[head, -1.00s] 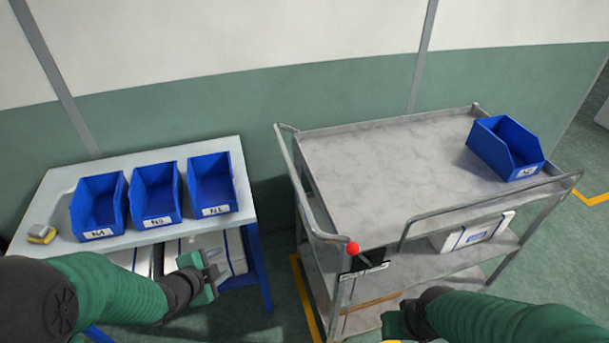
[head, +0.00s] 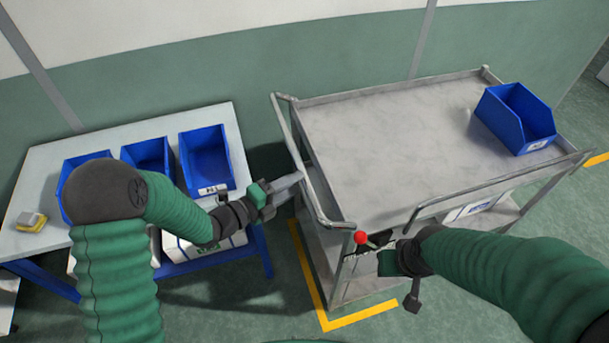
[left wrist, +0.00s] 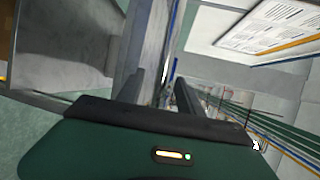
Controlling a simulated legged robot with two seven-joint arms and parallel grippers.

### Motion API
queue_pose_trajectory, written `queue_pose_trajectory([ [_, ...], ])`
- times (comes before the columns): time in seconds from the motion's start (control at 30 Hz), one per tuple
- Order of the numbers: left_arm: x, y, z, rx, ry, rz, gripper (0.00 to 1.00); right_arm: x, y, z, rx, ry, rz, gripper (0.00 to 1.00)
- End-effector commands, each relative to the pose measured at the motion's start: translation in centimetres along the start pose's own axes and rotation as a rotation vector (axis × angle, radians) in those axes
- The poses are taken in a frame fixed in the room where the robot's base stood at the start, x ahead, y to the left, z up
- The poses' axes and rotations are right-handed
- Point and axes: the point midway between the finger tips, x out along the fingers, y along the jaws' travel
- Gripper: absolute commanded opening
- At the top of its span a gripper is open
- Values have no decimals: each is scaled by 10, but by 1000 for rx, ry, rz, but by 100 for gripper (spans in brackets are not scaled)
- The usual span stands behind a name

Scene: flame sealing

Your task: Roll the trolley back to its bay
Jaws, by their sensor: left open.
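The grey trolley (head: 400,150) stands right of centre in the head view, with a tubular push handle (head: 297,160) on its left end. A red knob (head: 361,238) sits at its near left corner. My left gripper (head: 290,187) is open, its fingers pointing right at the push handle; I cannot tell whether they touch it. In the left wrist view, its two fingers (left wrist: 160,88) are apart with a grey upright surface beyond. My right gripper (head: 386,262) is at the near left corner, just below the red knob; its jaws are not clear.
A blue bin (head: 515,120) stands on the trolley's top right. A table (head: 60,150) on the left bears several blue bins and a small yellow-grey item (head: 31,221). Yellow floor lines (head: 345,318) run by the trolley's left end; another yellow mark (head: 597,159) lies right.

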Motion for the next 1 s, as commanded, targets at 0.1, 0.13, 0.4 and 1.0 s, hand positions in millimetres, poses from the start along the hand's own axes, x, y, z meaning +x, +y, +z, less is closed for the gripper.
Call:
queue_pose_trajectory([
  [0.1,24,-2,-2,1,2,-2,43,-5,0,-1,0,0,0,36],
  [0.13,28,-2,-2,1,1,-2,43,-5,0,-1,0,0,0,36],
  [0.4,45,-1,-1,0,-1,0,43,-6,0,-1,0,0,0,36],
  [1.0,43,0,0,0,-2,3,0,-6,0,-1,0,0,0,36],
])
